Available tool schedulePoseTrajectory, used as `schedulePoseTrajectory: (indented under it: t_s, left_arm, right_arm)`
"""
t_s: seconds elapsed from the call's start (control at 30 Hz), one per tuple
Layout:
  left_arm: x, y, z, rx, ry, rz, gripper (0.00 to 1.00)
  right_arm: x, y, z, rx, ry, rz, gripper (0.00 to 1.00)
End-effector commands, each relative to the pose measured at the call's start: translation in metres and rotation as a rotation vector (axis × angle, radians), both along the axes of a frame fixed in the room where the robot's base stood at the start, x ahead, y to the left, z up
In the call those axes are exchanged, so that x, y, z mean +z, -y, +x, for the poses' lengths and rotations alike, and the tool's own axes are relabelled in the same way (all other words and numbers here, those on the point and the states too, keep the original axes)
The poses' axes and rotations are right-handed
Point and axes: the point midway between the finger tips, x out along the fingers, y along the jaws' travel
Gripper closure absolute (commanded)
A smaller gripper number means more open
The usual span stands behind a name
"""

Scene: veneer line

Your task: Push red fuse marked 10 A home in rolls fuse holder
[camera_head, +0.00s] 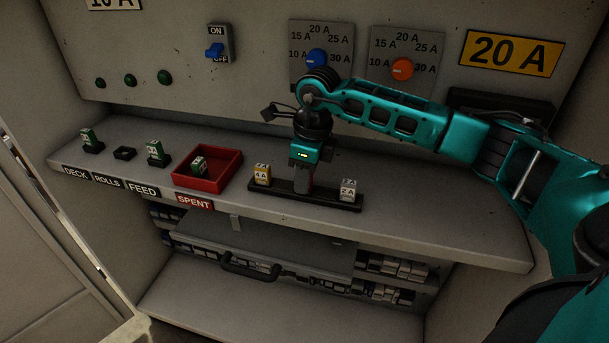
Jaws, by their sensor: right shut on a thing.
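My right gripper (303,181) points down over the middle of the black fuse rack (330,199), between a yellow 4 A fuse and a white 2 A fuse. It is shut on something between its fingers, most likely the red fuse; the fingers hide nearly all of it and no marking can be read. I cannot tell whether it touches the rack. The rolls fuse holder (124,153) is a low black socket on the shelf, empty, behind the ROLLS label (107,183). My left gripper is not in view.
Green fuses stand in the deck holder (92,147) and feed holder (158,158). The red spent tray (222,180) holds a green fuse and lies between the holders and the rack.

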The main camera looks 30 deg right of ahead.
Motion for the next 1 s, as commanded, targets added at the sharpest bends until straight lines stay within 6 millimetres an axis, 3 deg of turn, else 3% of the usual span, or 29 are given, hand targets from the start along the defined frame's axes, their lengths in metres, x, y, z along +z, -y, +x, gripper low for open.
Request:
schedulePoseTrajectory:
  t_s: [0.67,1.0]
  left_arm:
    - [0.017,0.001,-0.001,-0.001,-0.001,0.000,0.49]
    - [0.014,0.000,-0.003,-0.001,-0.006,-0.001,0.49]
  right_arm:
    - [0.025,0.000,0.000,0.000,0.001,0.000,1.00]
    - [0.037,0.000,0.000,0.000,0.001,0.001,1.00]
